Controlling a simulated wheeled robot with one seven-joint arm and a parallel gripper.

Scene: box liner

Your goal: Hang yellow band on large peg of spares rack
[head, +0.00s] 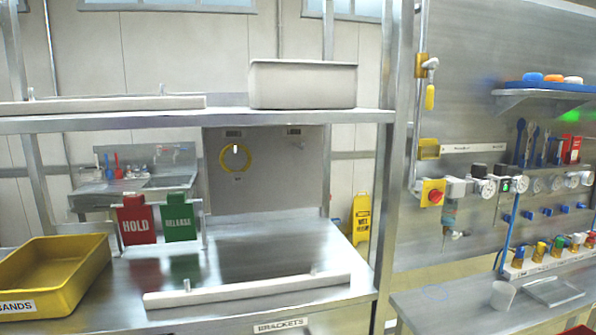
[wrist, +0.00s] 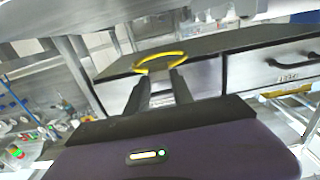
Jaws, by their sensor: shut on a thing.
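The yellow band (wrist: 160,54) is a thin ring at the tips of my gripper (wrist: 163,76) in the wrist view. The two dark fingers are shut on its near side, and the ring reaches out beyond them. My gripper is not in the head view. A grey back panel (head: 268,190) in the head view, which looks like the spares rack, has a pale peg (head: 235,148) at left with another yellow ring (head: 224,164) around it. A small peg (head: 301,145) at right looks bare. The labels above are too small to read.
Red HOLD (head: 138,226) and green RELEASE (head: 180,222) signs stand on the steel bench before the panel. A yellow bin (head: 90,262) sits at left, a grey bin (head: 303,85) on the upper shelf. A pale bar (head: 250,292) lies along the bench front. A steel post (head: 392,150) stands at right.

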